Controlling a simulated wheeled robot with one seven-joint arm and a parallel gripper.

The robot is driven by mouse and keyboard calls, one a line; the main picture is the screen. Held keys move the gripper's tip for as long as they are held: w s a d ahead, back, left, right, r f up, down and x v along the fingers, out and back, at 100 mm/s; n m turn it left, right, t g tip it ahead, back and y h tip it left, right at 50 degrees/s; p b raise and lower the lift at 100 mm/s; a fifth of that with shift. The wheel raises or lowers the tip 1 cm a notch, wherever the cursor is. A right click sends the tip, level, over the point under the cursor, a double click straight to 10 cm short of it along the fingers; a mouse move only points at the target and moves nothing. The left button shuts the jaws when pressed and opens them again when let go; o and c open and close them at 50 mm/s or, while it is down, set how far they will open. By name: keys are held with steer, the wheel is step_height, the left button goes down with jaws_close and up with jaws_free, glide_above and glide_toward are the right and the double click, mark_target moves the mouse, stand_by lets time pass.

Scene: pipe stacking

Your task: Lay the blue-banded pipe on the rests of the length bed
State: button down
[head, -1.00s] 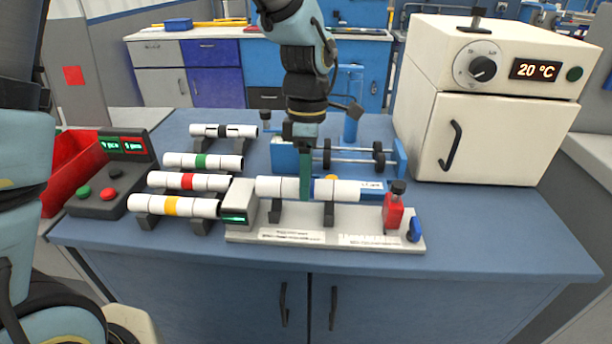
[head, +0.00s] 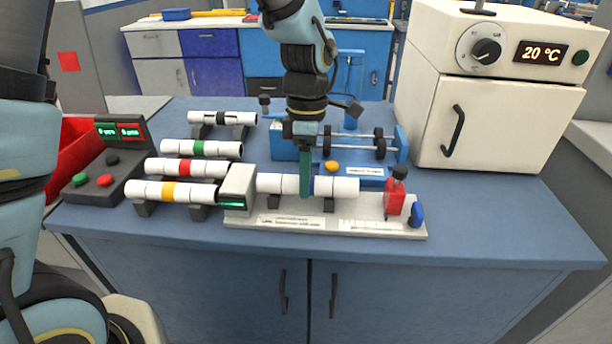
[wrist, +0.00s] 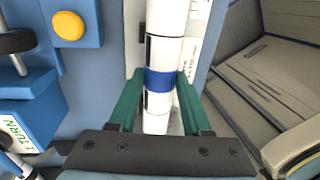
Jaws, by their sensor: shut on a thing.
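The blue-banded pipe (head: 340,187) is white and lies level over the length bed (head: 300,222), along its dark rests (head: 328,204). Whether it touches the rests cannot be made out. My gripper (head: 305,190) points down from above and is shut on the pipe near its middle. In the wrist view the green fingers (wrist: 157,98) stand on both sides of the blue band (wrist: 159,81). In the head view the fingers hide part of the band. The pipe's left end is close to the bed's grey block (head: 238,186).
Pipes with black (head: 222,118), green (head: 201,148), red (head: 180,168) and yellow (head: 170,191) bands lie on rests at left. A red clamp (head: 395,197) stands at the bed's right end. A roller device (head: 350,145) stands behind, and a white oven (head: 490,100) at right.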

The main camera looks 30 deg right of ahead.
steer(key=shift+f, duration=0.5)
steer(key=shift+c, duration=1.3)
jaws_free()
step_height(320, 180, up, 11)
steer(key=w+d+b, duration=0.1)
steer(key=shift+w, duration=0.15)
steer(key=shift+f, duration=0.15)
